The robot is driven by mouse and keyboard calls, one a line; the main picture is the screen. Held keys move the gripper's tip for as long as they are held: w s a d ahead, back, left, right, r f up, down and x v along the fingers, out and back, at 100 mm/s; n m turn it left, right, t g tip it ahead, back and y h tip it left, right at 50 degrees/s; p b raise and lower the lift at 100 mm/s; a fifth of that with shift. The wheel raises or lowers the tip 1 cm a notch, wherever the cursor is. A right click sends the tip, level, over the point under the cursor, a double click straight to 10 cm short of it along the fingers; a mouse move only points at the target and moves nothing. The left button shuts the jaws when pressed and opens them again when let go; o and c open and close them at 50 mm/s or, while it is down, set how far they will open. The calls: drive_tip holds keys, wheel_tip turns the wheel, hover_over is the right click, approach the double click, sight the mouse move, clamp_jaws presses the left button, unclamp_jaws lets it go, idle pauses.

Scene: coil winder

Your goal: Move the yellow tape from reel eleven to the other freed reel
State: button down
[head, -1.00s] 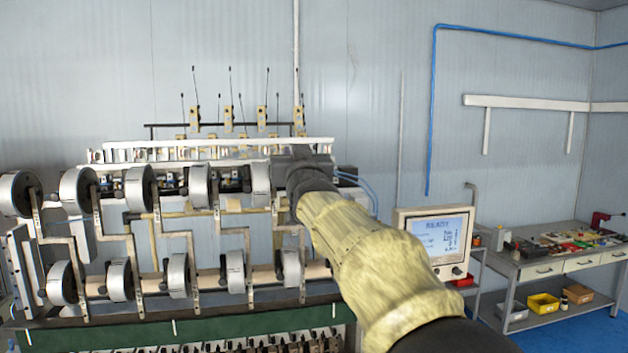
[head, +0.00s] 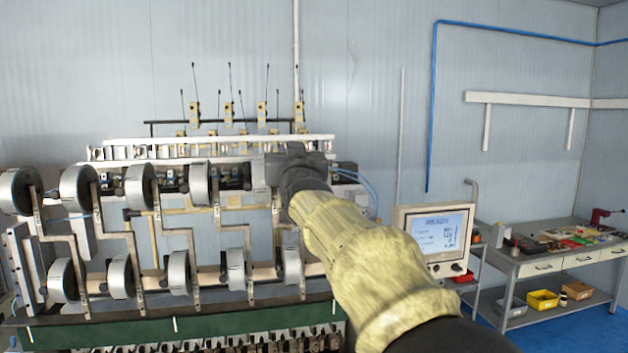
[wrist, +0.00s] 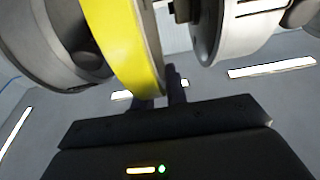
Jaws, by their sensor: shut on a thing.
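The yellow tape (wrist: 128,45) shows in the wrist view as a wide curved yellow band around a grey roll. My gripper (wrist: 160,92) is shut on the tape's lower edge, with dark fingers. In the head view my gripper (head: 278,165) is at the right end of the upper reel row, over the last upper reel (head: 258,172) and hiding part of it. The yellow tape is hidden there. No reel numbers are readable, so I cannot tell which is reel eleven.
Grey reels flank the tape closely in the wrist view, left (wrist: 45,40) and right (wrist: 235,35). The winder's lower reel row (head: 178,272) sits below. A screen (head: 438,238) reading READY stands right of my arm, with a bench (head: 540,262) beyond.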

drive_tip(key=s+d+p, duration=0.1)
drive_tip(key=s+d, duration=0.1)
drive_tip(key=s, duration=0.7)
drive_tip(key=s+d+p, duration=0.2)
drive_tip(key=s+d, duration=0.1)
drive_tip(key=s, duration=0.6)
drive_tip(key=shift+s+d, duration=0.25)
drive_tip(key=shift+s, duration=0.15)
idle(1.4)
drive_tip(key=shift+a, duration=0.1)
drive_tip(key=s+a+t+b, duration=0.2)
drive_tip(key=s+a+b, duration=0.1)
drive_tip(key=s+b, duration=0.5)
drive_tip(key=s+a+f+t+y+b, duration=0.1)
drive_tip(key=s+a+t+b, duration=0.2)
drive_tip(key=s+b, duration=0.6)
drive_tip(key=a+b, duration=0.1)
drive_tip(key=b, duration=0.2)
drive_tip(key=shift+s+a+f+t+y, duration=0.15)
drive_tip(key=shift+s+f+t+y, duration=0.05)
drive_tip(key=shift+f+t+y, duration=0.1)
drive_tip(key=shift+w, duration=0.2)
drive_tip(key=w+a+p, duration=0.3)
drive_tip(key=w+a, duration=0.1)
drive_tip(key=w, duration=1)
idle(0.3)
